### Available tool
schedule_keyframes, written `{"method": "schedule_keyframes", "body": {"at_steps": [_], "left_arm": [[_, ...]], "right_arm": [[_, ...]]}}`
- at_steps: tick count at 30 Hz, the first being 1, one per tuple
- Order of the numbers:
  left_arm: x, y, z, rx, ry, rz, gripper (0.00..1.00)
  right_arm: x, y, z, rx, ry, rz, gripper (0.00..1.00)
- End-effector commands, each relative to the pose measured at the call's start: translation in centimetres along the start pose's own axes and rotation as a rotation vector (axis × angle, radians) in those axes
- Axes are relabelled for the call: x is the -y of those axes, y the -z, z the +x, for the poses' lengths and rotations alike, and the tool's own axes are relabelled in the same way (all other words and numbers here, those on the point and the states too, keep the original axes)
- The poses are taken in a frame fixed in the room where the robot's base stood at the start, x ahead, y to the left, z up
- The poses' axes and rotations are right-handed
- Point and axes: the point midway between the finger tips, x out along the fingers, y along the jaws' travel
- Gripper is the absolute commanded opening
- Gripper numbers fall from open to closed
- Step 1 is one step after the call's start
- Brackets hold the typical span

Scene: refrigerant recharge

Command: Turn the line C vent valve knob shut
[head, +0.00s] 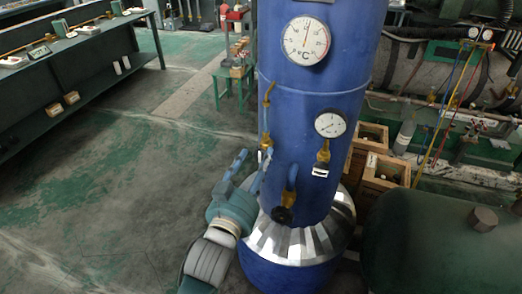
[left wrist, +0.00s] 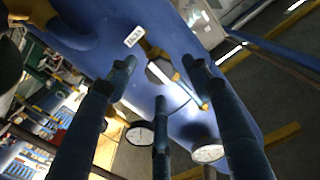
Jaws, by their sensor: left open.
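A brass valve (head: 266,138) sits on a thin vertical pipe at the left side of the tall blue tank (head: 310,95). In the left wrist view, a brass fitting with a grey knob-like end (left wrist: 160,70) shows between the fingers, beside a white tag (left wrist: 134,37) whose text I cannot read. I cannot tell for sure that this is line C. My left gripper (head: 253,160) points up at the valve with its fingers spread; it also shows in the left wrist view (left wrist: 160,75). No finger clearly touches the knob. My right gripper is out of view.
A dial gauge (head: 330,124) with a brass fitting and tag, and a blue pipe (head: 291,178) with a dark knob (head: 282,214), stick out of the tank. Wooden crates (head: 378,178) and a green tank (head: 450,245) stand at right. The floor at left is clear.

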Motion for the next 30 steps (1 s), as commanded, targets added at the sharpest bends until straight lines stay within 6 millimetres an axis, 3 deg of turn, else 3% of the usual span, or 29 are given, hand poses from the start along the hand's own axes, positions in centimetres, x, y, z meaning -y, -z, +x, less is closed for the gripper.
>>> {"method": "schedule_keyframes", "body": {"at_steps": [3,7,18,25,30], "left_arm": [[0.1,0.2,2.0,-0.001,0.001,-0.001,0.50],[0.1,0.1,3.2,0.000,0.001,-0.001,0.50],[0.0,0.0,3.7,0.000,0.000,-0.002,0.50],[0.0,0.0,3.7,0.000,0.000,-0.001,0.05],[0.0,0.0,3.7,-0.001,0.001,0.003,0.05]], "right_arm": [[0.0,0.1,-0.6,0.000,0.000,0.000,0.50],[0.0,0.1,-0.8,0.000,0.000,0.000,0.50],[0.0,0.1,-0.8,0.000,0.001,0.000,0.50],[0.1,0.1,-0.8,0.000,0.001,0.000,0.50],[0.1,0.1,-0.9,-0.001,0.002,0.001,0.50]]}}
